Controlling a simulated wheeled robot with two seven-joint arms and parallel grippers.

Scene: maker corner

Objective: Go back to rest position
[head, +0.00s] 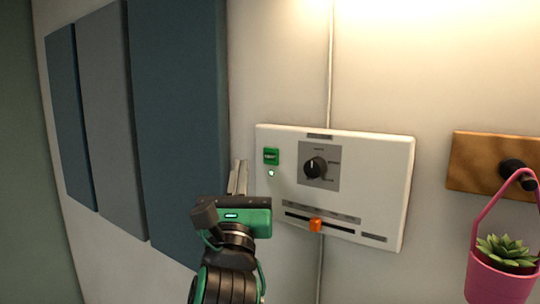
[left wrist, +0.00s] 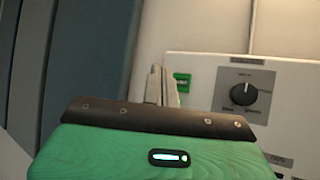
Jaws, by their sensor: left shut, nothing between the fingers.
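My left gripper (head: 238,178) is in front of the wall, just left of a white control panel (head: 285,192). Its pale fingers are together with nothing between them, pointing up. In the left wrist view the fingers (left wrist: 162,86) stand just left of the panel's green button (left wrist: 182,83) and cover part of it. In the head view the green button (head: 271,156) is clear of the fingers, with a small lit spot below it. The panel also has a black dial (head: 315,167) and an orange slider knob (head: 316,225). My right gripper is not in view.
Blue and grey wall panels (head: 178,120) hang at the left. A cable (head: 330,70) runs vertically behind the control panel. At the right, a pink pot (head: 497,281) with a succulent hangs from a peg on a wooden board (head: 477,161).

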